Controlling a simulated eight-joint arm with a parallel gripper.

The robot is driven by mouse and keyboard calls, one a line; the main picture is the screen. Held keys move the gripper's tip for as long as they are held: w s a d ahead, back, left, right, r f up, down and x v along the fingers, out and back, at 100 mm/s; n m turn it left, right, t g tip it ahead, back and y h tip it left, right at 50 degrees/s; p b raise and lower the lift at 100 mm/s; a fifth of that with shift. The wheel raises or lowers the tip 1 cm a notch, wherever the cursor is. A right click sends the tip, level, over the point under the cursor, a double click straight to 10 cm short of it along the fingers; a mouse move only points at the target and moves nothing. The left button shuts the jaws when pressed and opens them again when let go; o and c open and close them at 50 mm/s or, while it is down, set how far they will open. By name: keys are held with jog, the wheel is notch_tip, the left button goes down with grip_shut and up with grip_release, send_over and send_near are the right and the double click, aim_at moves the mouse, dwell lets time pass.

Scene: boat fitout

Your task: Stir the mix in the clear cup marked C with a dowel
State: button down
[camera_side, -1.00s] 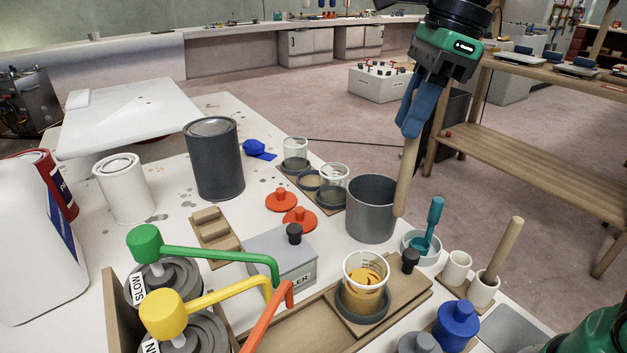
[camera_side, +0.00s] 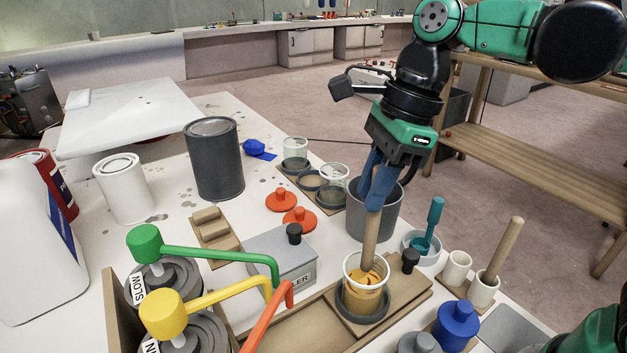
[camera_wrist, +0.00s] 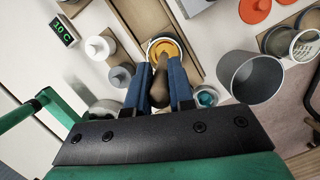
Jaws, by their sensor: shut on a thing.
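My gripper (camera_side: 376,190) is shut on a wooden dowel (camera_side: 370,240), which points down with a slight tilt. The dowel's lower end is inside a clear cup (camera_side: 351,264) that holds a yellow-orange mix (camera_side: 362,297) with darker orange streaks. The cup stands in a dark round holder (camera_side: 361,318) on a wooden board. In the wrist view the dowel (camera_wrist: 159,88) runs between the blue fingers toward the cup (camera_wrist: 163,42). No letter C can be read on the cup.
A grey bin (camera_side: 363,222) stands just behind the cup. Another dowel (camera_side: 505,245) stands in a white holder at right. Green, yellow and orange pump handles (camera_side: 215,253) reach in from the left. Two empty clear cups (camera_side: 332,180) stand farther back.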

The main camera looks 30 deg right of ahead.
jog(key=shift+f, duration=3.05)
jog(key=shift+w, duration=0.1)
